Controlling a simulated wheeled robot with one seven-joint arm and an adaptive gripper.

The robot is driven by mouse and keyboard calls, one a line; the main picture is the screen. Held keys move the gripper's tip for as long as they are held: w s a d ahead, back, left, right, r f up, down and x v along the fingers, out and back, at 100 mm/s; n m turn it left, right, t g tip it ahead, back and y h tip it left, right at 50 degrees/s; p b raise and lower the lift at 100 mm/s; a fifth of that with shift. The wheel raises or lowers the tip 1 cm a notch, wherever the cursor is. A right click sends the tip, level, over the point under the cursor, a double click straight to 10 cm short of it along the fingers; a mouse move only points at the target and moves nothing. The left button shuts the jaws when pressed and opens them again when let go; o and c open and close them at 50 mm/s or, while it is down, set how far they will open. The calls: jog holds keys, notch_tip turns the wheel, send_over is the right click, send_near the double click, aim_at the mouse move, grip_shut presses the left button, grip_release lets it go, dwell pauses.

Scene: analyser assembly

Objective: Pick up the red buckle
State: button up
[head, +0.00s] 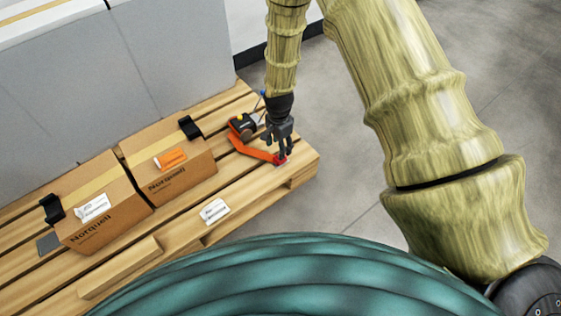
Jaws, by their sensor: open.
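The red buckle (280,161) is a small red piece near the right corner of the wooden pallet, in the head view. It lies at the near end of an orange bar-like piece (250,151); I cannot tell whether the two are joined. My gripper (282,153) points down right over the buckle, with its dark fingers open. The fingers hide part of the buckle. I cannot tell whether they touch it or are around it.
A black and orange device (242,124) sits just behind the orange piece. Two cardboard boxes, a left one (100,206) and a right one (168,168), stand on the pallet (232,176). A white label (214,211) lies nearer. Grey floor (340,180) is clear to the right.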

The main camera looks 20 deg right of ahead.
jog(key=shift+s+d+f+b, duration=0.1)
jog(key=shift+f+b, duration=0.9)
jog(key=shift+f, duration=0.7)
jog(key=shift+s+d+f+b, duration=0.1)
jog(key=shift+f+b, duration=0.85)
jog(key=shift+f, duration=0.75)
jog(key=shift+r, duration=0.1)
jog(key=shift+a, duration=0.1)
jog(key=c, duration=1.1)
